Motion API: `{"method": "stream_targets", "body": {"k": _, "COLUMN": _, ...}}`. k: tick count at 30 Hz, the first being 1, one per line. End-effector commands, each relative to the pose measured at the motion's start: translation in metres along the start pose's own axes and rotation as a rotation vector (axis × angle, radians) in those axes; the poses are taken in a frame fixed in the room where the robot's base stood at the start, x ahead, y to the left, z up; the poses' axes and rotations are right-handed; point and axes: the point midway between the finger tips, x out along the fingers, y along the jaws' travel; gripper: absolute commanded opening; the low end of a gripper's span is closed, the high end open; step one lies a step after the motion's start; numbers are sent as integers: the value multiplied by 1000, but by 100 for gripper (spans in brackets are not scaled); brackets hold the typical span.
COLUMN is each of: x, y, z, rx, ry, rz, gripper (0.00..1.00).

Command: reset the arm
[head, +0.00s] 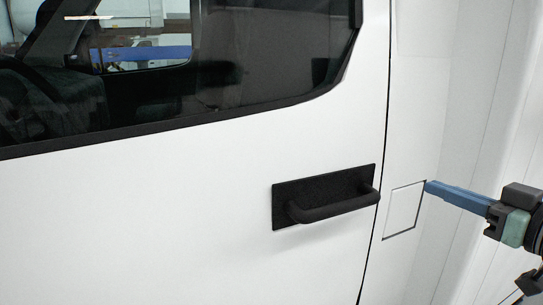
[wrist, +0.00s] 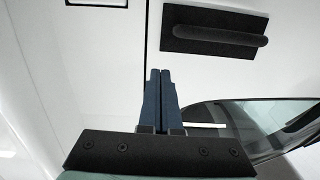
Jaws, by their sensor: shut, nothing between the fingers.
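My gripper (head: 428,186) comes in from the right edge in the head view, its long blue fingers pointing left. The fingers are shut with nothing between them. In the head view their tips lie at the right edge of a small square flap (head: 403,209) in the white body panel; I cannot tell whether they touch it. In the wrist view my gripper (wrist: 160,72) points up, its two blue fingers side by side. The flap there (wrist: 98,2) is cut off by the top edge.
A black door handle (head: 325,197) on a black plate sits left of the flap, on the white door (head: 150,215). It also shows in the wrist view (wrist: 214,33). A dark window (head: 260,50) is above. A dark seam separates door and flap.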

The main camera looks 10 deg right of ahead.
Motion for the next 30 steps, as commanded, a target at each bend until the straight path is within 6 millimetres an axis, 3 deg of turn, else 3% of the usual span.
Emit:
{"method": "stream_targets", "body": {"k": 4, "x": 44, "y": -33, "z": -16, "rx": -30, "ry": -11, "rz": 119, "gripper": 0}}
{"method": "stream_targets", "body": {"k": 6, "x": 63, "y": -58, "z": -32, "rx": -56, "ry": 21, "rz": 195, "gripper": 0}}
{"method": "stream_targets", "body": {"k": 11, "x": 78, "y": -138, "z": -91, "rx": -118, "ry": 212, "rz": 320, "gripper": 0}}
{"method": "stream_targets", "body": {"k": 14, "x": 65, "y": -199, "z": -132, "rx": -142, "ry": 389, "rz": 350, "gripper": 0}}
{"method": "stream_targets", "body": {"k": 17, "x": 37, "y": -254, "z": -166, "rx": -148, "ry": 563, "rz": 350, "gripper": 0}}
{"method": "stream_targets", "body": {"k": 23, "x": -41, "y": -345, "z": -212, "rx": -121, "ry": 889, "rz": 290, "gripper": 0}}
{"method": "stream_targets", "body": {"k": 25, "x": -46, "y": -344, "z": -244, "rx": -119, "ry": 900, "rz": 296, "gripper": 0}}
{"method": "stream_targets", "body": {"k": 30, "x": -49, "y": -344, "z": -292, "rx": -121, "ry": 896, "rz": 298, "gripper": 0}}
